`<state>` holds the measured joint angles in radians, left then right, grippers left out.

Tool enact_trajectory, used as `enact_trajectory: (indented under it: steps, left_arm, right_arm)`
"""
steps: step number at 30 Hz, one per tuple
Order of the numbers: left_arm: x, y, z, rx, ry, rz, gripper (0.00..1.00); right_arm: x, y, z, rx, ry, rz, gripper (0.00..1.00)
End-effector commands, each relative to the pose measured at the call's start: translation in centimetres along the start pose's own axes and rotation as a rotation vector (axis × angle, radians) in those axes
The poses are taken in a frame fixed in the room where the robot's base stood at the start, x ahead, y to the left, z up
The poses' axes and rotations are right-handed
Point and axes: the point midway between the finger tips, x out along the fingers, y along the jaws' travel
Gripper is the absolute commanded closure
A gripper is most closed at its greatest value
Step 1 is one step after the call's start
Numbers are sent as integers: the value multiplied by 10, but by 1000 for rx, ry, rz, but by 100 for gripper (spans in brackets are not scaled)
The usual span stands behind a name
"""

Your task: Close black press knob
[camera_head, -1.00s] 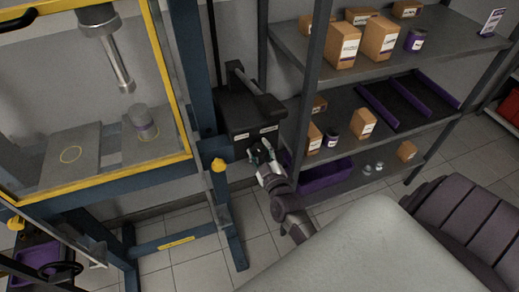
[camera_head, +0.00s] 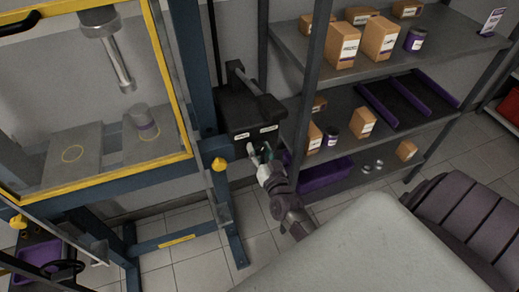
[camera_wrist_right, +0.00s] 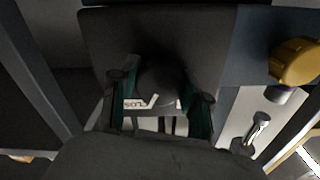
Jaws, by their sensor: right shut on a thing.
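The black press knob (camera_wrist_right: 162,78) is a dark round shape on the black box in the right wrist view. The box (camera_head: 238,110) is fixed beside the blue press frame in the head view and has two white labels on its front. My right gripper (camera_head: 259,153) is at the lower front of the box, just under the labels. In the wrist view the teal-lined fingers of my right gripper (camera_wrist_right: 160,88) stand on either side of the knob, shut on it. The knob is hidden or too dark to make out in the head view. My left gripper is not in view.
A yellow knob (camera_head: 219,164) on the blue press frame (camera_head: 193,70) is close to the left of my right gripper. A shelf rack (camera_head: 398,50) with boxes and cans stands to the right. A purple bin (camera_head: 325,174) sits on its lower shelf.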

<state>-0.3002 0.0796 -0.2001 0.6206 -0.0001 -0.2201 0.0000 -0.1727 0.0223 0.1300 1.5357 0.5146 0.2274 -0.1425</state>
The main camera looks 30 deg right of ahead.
Motion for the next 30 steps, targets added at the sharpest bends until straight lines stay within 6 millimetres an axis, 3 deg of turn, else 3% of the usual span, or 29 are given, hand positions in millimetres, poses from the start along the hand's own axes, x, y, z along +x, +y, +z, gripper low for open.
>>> enact_trajectory:
  steps: [12,26,27,30]
  left_arm:
    - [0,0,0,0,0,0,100]
    - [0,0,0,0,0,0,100]
    - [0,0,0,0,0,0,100]
    - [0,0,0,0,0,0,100]
  right_arm:
    - [0,0,0,143,-1,0,88]
    - [0,0,0,155,-1,1,88]
    - [0,0,0,155,-1,1,48]
    - [0,0,0,154,-1,0,32]
